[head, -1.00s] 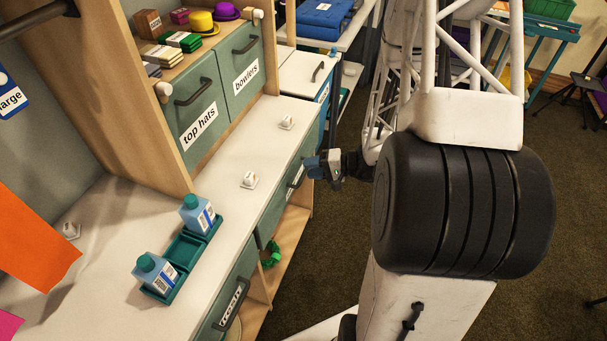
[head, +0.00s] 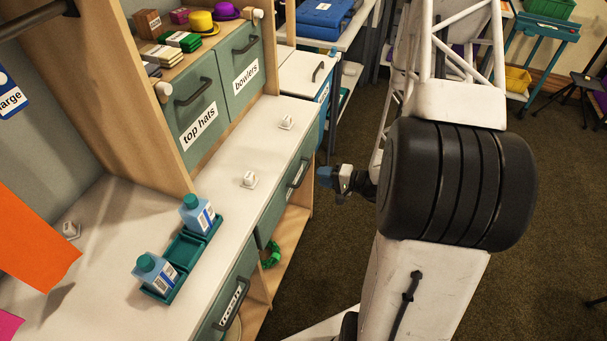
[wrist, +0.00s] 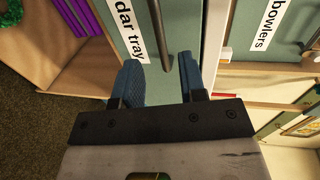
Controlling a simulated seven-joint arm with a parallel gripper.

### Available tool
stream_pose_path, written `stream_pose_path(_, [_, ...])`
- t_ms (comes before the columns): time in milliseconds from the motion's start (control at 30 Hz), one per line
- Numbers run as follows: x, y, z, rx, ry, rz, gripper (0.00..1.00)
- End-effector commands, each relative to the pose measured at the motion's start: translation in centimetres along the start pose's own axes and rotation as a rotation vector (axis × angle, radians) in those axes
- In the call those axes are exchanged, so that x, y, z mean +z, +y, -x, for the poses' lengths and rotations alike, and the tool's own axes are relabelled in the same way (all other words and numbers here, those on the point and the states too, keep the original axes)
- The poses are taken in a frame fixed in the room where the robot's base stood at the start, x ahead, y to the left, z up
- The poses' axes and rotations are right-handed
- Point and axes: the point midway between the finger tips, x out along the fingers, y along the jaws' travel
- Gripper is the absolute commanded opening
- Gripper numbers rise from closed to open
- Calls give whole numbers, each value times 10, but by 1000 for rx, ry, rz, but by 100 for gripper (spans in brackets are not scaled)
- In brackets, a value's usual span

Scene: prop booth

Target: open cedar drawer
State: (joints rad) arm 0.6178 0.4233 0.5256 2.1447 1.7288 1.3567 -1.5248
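The drawer with the label ending "dar tray" (wrist: 130,32) has a teal front in the wrist view; the start of its label is cut off. Its dark bar handle (wrist: 156,25) lies in line with the gap between my fingers. In the head view, a teal drawer front (head: 271,212) under the white counter, with a dark handle (head: 299,173), looks shut; its label is too small to read. My gripper (head: 322,176) is just right of that front, apart from the handle. In the wrist view my gripper (wrist: 160,64) has its two blue fingers spread, with nothing held.
Two blue bottles (head: 197,213) stand in a teal holder on the counter (head: 215,172). Above are the top hats drawer (head: 197,118) and the bowlers drawer (head: 243,68), both shut. Another low drawer (head: 232,305) is at the front.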

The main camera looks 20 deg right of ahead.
Motion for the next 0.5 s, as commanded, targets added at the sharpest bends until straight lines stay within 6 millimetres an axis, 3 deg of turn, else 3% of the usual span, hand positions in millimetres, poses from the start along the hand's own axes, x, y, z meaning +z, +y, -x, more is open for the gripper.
stream_pose_path(500, [1, 0, -37, 0, -3, 0, 38])
